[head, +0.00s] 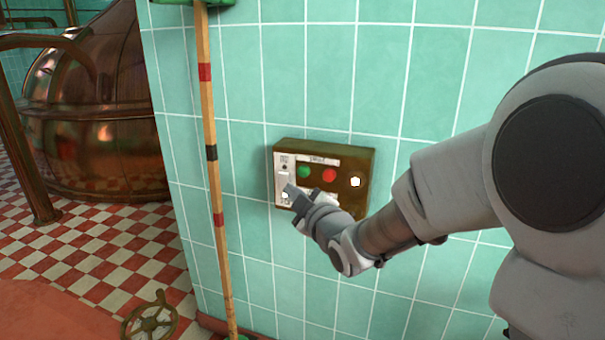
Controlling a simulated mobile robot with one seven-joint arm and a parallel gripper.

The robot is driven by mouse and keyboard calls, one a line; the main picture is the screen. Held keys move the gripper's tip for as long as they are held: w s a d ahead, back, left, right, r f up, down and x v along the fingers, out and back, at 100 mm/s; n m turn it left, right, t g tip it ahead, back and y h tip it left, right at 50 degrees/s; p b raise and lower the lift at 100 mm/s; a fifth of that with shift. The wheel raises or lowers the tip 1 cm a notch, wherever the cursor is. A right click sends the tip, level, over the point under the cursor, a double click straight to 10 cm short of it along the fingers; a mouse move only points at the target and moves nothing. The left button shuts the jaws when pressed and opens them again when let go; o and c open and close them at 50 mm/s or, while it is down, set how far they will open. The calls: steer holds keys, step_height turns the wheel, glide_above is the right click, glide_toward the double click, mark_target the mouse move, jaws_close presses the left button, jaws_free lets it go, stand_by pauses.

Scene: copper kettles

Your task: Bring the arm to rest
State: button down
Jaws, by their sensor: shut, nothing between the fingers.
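My arm reaches in from the right of the head view. My gripper (290,190) is at its end, shut and empty, in front of the lower left of a brass-coloured control box (364,160) on the tiled wall. The box has a green button (304,172), a red button (329,175), a lit white lamp (355,182) and a pale switch plate (282,167) on its left. The gripper hides part of the box's lower face. I cannot tell whether the fingertips touch it.
A wooden pole (210,150) with red and black bands stands against the wall, left of the box. A large copper kettle (95,120) is at the far left. A handwheel (150,322) is low at the front. Chequered floor (110,245) lies open between them.

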steer(key=s+d+m+g+h, duration=0.4)
steer(key=s+d+m+h, duration=0.35)
steer(key=s+d, duration=0.3)
steer(key=s+d+f+m+g, duration=0.1)
steer(key=s+d+m+g, duration=0.25)
steer(key=s, duration=0.65)
steer(key=s+d+f+m+g, duration=0.15)
steer(key=s+m, duration=0.25)
steer(key=s, duration=0.5)
step_height(320, 180, up, 27)
steer(key=s+p, duration=0.1)
steer(key=p, duration=2.5)
steer(key=shift+s+d+f+g, duration=0.2)
steer(key=shift+s+d+g, duration=0.05)
steer(key=shift+d+g, duration=0.15)
